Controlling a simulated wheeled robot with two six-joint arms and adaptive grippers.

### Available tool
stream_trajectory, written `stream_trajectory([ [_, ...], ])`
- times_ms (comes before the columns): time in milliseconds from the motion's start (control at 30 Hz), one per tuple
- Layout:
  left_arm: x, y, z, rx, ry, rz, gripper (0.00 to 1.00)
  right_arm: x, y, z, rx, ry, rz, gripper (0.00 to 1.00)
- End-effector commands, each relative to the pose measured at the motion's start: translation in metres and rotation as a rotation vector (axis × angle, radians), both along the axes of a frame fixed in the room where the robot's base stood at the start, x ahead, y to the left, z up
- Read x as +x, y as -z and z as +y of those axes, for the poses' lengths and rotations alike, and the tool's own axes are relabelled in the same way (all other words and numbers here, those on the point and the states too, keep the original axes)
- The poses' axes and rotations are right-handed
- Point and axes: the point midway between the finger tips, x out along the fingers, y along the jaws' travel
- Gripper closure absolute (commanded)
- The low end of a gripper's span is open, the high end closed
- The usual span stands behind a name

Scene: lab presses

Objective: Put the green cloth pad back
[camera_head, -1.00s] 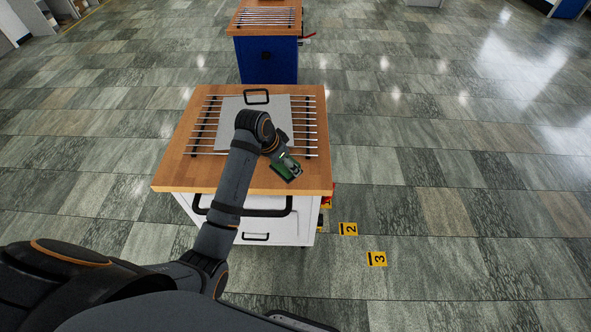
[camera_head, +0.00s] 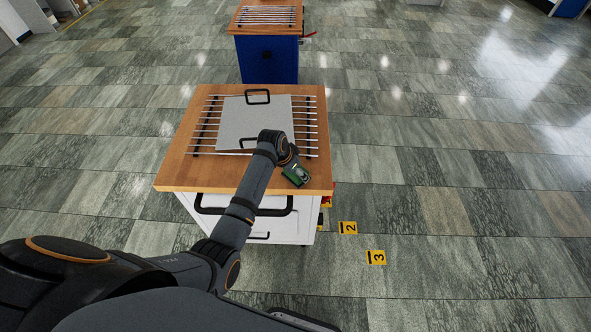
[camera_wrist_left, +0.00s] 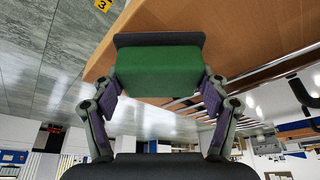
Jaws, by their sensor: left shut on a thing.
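The green cloth pad (camera_head: 297,176) shows small in the head view, at the front right part of the cart's wooden top (camera_head: 215,178). In the left wrist view the pad (camera_wrist_left: 158,75) is a green block with a dark backing, held between both fingers. My left gripper (camera_head: 291,165) is shut on it; its fingers also show in the wrist view (camera_wrist_left: 160,88). I cannot tell whether the pad touches the wood. My right gripper is not in view.
A grey plate (camera_head: 245,122) with two black handles lies over metal bars (camera_head: 308,125) on the top. The white cart (camera_head: 285,230) has a black front handle. A blue cart (camera_head: 268,62) stands behind. Yellow markers (camera_head: 348,228) lie on open floor at the right.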

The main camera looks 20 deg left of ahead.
Motion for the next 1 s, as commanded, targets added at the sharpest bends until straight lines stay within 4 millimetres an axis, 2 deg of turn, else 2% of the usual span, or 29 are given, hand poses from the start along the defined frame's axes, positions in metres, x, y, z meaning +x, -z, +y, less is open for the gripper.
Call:
stream_trajectory([
  [67,0.0,0.003,0.0,0.0,0.0,0.001,0.55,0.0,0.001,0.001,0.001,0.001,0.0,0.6],
  [100,0.0,0.003,0.0,0.0,0.0,0.001,0.23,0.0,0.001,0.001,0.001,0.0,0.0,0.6],
  [267,0.0,0.003,0.0,0.0,0.0,0.001,0.03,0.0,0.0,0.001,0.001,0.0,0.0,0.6],
  [667,0.0,-0.003,0.0,0.0,0.0,-0.001,0.03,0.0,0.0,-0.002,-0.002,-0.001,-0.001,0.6],
  [767,-0.004,-0.017,0.004,0.0,-0.001,-0.004,0.03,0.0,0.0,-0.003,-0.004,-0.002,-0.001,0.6],
  [1000,-0.024,-0.071,0.015,0.0,-0.001,-0.005,0.03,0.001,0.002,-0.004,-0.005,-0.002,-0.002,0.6],
])
